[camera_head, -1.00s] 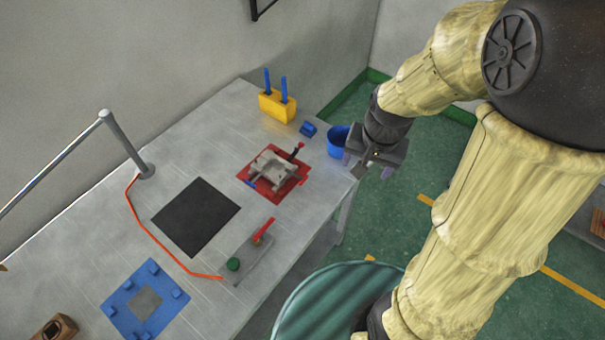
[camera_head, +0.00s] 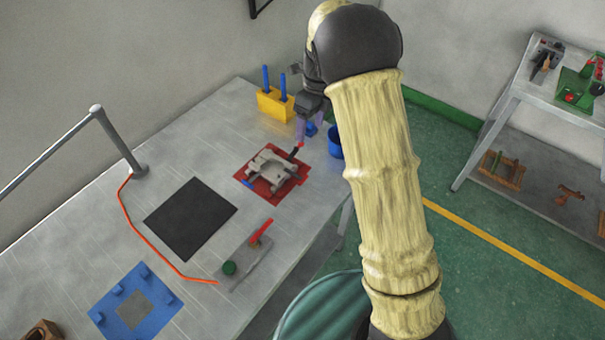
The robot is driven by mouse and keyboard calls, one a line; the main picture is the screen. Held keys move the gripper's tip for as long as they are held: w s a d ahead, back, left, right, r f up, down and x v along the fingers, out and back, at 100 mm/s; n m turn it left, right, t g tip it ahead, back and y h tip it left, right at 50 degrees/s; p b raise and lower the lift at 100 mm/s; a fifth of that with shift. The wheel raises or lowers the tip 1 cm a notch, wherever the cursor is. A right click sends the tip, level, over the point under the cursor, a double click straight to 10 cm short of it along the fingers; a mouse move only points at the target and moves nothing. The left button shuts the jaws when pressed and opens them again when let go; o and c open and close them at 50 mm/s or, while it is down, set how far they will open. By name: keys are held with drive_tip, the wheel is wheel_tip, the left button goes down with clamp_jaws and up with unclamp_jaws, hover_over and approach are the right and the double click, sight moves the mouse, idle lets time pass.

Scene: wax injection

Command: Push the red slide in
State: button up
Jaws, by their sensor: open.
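A grey metal mould block (camera_head: 272,168) sits on a red base plate (camera_head: 264,191) on the table. A dark rod with a red end (camera_head: 298,147) sticks out of the block's far right side; it looks like the red slide, but it is small in view. Whether a finger touches the red end, I cannot tell. A small blue piece (camera_head: 247,184) lies at the plate's left edge.
A yellow block with blue pegs (camera_head: 275,104) stands behind my gripper, and a blue bucket (camera_head: 335,145) is to its right, partly hidden by my arm. A red lever (camera_head: 262,231) and green knob (camera_head: 230,268) sit nearer. A black mat (camera_head: 190,217) lies left.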

sight(295, 176)
drive_tip(key=shift+f, duration=0.1)
idle(0.3)
drive_tip(key=s+f+p, duration=0.1)
drive_tip(key=f, duration=0.4)
drive_tip(key=a+f+p, duration=0.1)
drive_tip(key=f, duration=0.5)
drive_tip(key=s+a+f+p, duration=0.1)
drive_tip(key=f, duration=0.5)
drive_tip(key=shift+s, duration=0.35)
